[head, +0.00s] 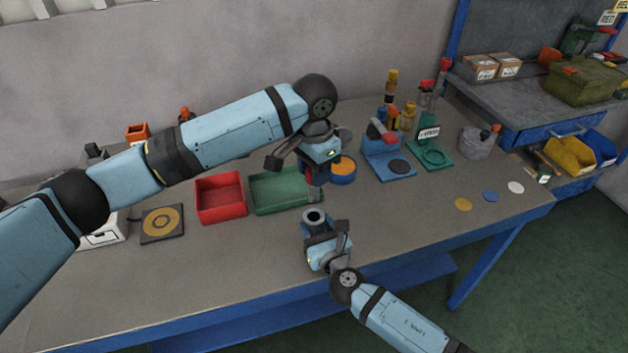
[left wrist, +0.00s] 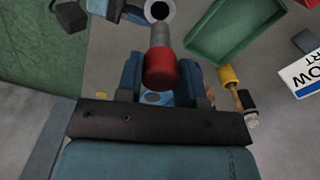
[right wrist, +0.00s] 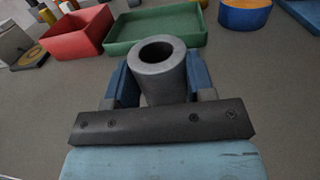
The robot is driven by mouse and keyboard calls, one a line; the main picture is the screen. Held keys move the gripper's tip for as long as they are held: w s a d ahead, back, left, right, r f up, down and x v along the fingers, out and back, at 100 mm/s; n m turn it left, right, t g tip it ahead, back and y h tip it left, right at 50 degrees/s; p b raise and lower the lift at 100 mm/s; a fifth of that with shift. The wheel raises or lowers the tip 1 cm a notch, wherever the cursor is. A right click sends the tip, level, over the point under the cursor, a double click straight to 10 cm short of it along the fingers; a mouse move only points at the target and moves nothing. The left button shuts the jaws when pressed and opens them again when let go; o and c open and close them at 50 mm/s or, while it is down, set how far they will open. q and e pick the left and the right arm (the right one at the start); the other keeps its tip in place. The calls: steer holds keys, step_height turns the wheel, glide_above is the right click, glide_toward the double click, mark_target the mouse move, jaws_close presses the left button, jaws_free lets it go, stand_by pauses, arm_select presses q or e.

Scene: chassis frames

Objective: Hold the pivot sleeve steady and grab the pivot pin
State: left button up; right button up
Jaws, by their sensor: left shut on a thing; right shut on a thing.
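The pivot sleeve is a grey hollow cylinder (head: 314,215), held upright in my right gripper (head: 318,230) above the front part of the table. In the right wrist view the sleeve (right wrist: 158,70) stands between the blue fingers, its open bore facing up and empty. The pivot pin has a red head (left wrist: 161,70) and a grey shaft. My left gripper (head: 315,172) is shut on the pin by its head, with the shaft (head: 313,195) hanging down just above the sleeve. The left wrist view shows the shaft pointing toward the sleeve's mouth (left wrist: 159,11); the exact gap is unclear.
A red tray (head: 203,214) and a green tray (head: 262,207) lie behind and left of the grippers. A blue round container with orange contents (head: 343,171), a blue fixture (head: 377,170) and a green fixture (head: 450,160) stand at right. The front of the table is clear.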

steer(key=o, duration=1.1)
steer(key=shift+s, duration=0.1)
